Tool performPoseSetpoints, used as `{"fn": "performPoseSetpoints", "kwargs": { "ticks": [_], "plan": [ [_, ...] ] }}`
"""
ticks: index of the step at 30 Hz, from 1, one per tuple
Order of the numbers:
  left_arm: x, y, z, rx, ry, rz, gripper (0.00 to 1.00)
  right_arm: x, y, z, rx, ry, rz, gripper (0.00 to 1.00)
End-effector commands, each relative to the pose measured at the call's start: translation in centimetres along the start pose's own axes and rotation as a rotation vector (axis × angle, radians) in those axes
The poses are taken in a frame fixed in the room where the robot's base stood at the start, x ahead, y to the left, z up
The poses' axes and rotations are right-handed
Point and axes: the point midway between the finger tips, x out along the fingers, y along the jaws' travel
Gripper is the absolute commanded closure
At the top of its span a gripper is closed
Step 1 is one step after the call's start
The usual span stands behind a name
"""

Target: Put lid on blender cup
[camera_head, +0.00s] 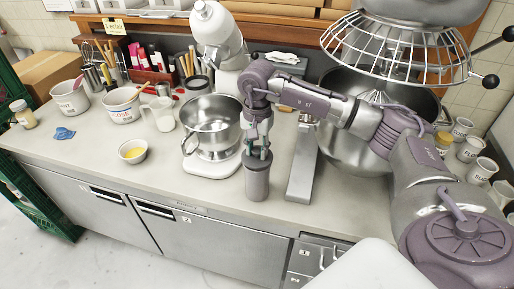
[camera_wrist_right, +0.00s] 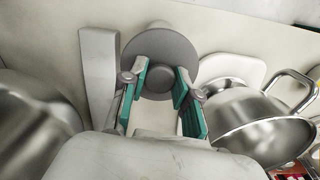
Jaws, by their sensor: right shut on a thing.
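The grey blender cup (camera_head: 257,182) stands upright near the counter's front edge, right of the stand mixer. My right gripper (camera_head: 257,152) points down at the top of the cup. In the right wrist view a flat grey round lid (camera_wrist_right: 162,62) lies between the teal fingertips of my right gripper (camera_wrist_right: 161,84), and the gripper is shut on it. The lid is at the cup's mouth; I cannot tell whether it is fully seated. The fingers partly hide the cup's rim. My left gripper is not in view.
The stand mixer with its steel bowl (camera_head: 211,122) is close on the left. A large mixer bowl (camera_head: 350,148) and wire guard (camera_head: 395,48) are on the right. A small yellow-filled bowl (camera_head: 133,151) and a jug (camera_head: 163,115) stand further left. The counter's front edge is close.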

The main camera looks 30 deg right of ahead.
Motion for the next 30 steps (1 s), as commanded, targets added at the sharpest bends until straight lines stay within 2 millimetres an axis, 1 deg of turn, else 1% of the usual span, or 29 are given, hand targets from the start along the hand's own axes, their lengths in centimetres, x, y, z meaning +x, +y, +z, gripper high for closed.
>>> {"fn": "performPoseSetpoints", "kwargs": {
  "ticks": [17,21,22,27,30],
  "plan": [
    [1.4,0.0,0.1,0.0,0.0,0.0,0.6,1.6,0.0,0.0,0.001,0.0,0.0,1.0],
    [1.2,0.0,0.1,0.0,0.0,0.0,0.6,1.4,0.0,0.0,0.0,0.0,0.001,1.0],
    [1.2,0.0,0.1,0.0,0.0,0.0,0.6,1.4,0.0,0.0,0.0,0.0,0.001,0.68],
    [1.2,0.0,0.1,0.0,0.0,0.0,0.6,1.4,0.0,0.0,0.0,0.0,0.001,0.4],
    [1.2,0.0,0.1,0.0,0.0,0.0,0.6,1.4,0.0,0.0,0.0,0.0,0.0,0.4]
  ]
}}
